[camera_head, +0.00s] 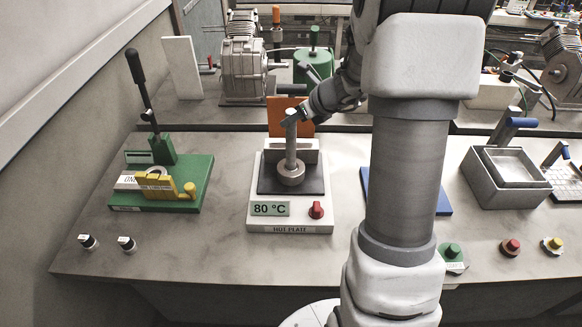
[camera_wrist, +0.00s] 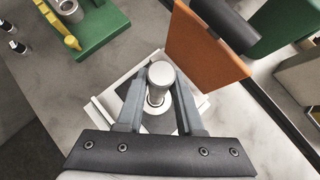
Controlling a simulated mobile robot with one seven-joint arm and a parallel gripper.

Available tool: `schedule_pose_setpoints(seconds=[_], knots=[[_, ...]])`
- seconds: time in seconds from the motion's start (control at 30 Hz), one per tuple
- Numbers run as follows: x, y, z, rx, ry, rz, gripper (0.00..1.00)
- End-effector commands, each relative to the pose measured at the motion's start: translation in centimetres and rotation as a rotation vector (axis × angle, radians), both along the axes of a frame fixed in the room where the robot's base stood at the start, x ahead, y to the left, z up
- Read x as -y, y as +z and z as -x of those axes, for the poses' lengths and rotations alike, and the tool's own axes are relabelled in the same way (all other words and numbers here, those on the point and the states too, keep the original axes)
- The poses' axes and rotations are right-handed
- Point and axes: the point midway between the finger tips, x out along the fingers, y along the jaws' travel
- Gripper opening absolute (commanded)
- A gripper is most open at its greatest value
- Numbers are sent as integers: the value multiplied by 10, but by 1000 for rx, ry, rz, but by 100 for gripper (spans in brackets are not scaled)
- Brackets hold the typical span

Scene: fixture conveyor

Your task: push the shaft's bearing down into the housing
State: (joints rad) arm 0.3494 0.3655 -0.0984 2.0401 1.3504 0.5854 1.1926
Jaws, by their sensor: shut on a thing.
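A grey metal shaft (camera_head: 291,150) stands upright over the hot plate (camera_head: 290,220). At its lower end a round grey metal part, apparently the housing (camera_head: 291,175), rests on the dark plate surface. My gripper (camera_head: 291,118) is shut on the shaft's upper part. In the wrist view the shaft's round top (camera_wrist: 161,73) sits between the two grey fingers of my gripper (camera_wrist: 160,82). A pale ring shows below it, partly hidden by the shaft and fingers. I cannot make out the bearing separately, or how deep it sits.
An orange panel (camera_head: 284,112) stands right behind the hot plate. A green lever fixture (camera_head: 190,190) is on the left. A blue mat (camera_head: 443,206) and a metal bin (camera_head: 480,185) are on the right.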

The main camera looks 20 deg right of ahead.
Motion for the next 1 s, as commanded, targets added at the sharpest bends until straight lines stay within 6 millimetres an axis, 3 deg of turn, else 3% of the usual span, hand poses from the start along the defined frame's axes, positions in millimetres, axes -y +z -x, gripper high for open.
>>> schedule_pose_setpoints(seconds=[0.33, 0.37, 0.5, 0.57, 0.83, 1.0], knots=[[0, -1, -1, 2, 0, 1, 0], [0, -1, -1, 2, 0, 1, 38], [0, -1, 0, 1, 1, 0, 63], [0, -1, 0, 1, 0, 0, 71], [0, -3, 1, -3, 0, 0, 71], [4, 8, 8, 0, -2, 1, 71]])
